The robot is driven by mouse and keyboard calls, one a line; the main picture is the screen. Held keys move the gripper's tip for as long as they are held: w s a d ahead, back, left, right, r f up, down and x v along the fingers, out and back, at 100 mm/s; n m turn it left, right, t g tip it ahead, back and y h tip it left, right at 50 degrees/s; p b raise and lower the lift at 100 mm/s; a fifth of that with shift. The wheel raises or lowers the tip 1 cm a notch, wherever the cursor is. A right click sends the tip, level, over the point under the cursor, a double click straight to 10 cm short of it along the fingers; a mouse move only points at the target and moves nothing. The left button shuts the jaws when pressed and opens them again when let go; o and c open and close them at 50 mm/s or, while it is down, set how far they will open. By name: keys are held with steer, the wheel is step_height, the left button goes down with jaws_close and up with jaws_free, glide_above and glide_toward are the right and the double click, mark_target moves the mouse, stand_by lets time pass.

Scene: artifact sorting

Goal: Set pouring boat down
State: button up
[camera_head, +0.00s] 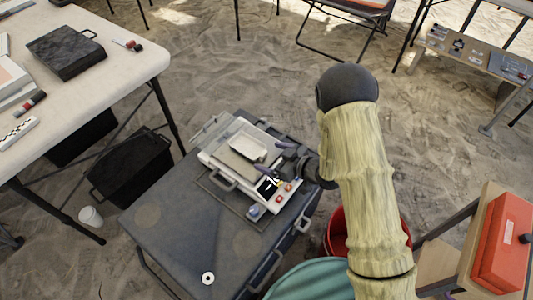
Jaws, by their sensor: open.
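The pouring boat looks to be the small white shallow dish (247,147) resting level on the pan of a white scale (226,178). The scale sits on a dark grey case (170,215). My gripper (272,163) is just right of the dish, over the right side of the scale, with its purple-tipped fingers apart. Nothing shows between the fingers, and a small gap seems to lie between them and the dish. Whether the lower finger touches the scale I cannot tell.
A small bluish object (254,212) lies by the scale's front edge, and a white ring (208,278) lies on the case's near end. A red bucket (337,236) stands right of the case. A pale table (105,62) is at left. The case's front left is mostly clear.

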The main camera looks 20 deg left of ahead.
steer(key=p+v, duration=0.1)
steer(key=v, duration=0.8)
steer(key=shift+p, duration=0.35)
steer(key=w+d+r+m+t+h, duration=0.1)
steer(key=w+d+r+m+h, duration=0.15)
steer(key=d, duration=0.35)
steer(key=w+d+r+m+t+h, duration=0.1)
steer(key=d+r+m+h, duration=0.15)
steer(key=d+h, duration=0.2)
steer(key=w+d+r+m+t+h, duration=0.1)
steer(key=w+d+r+m+h, duration=0.15)
steer(key=d, duration=0.35)
steer(key=s+d+r+m+g+h, duration=0.1)
steer(key=s+d+r+m+g, duration=0.1)
steer(key=s, duration=0.5)
steer(key=s+d+r+m+g+h, duration=0.2)
steer(key=s+d+r+m, duration=0.3)
steer(key=s+d, duration=0.1)
steer(key=shift+s+d+r, duration=0.2)
steer(key=shift+s+r, duration=0.05)
steer(key=shift+s, duration=0.5)
steer(key=shift+h, duration=0.25)
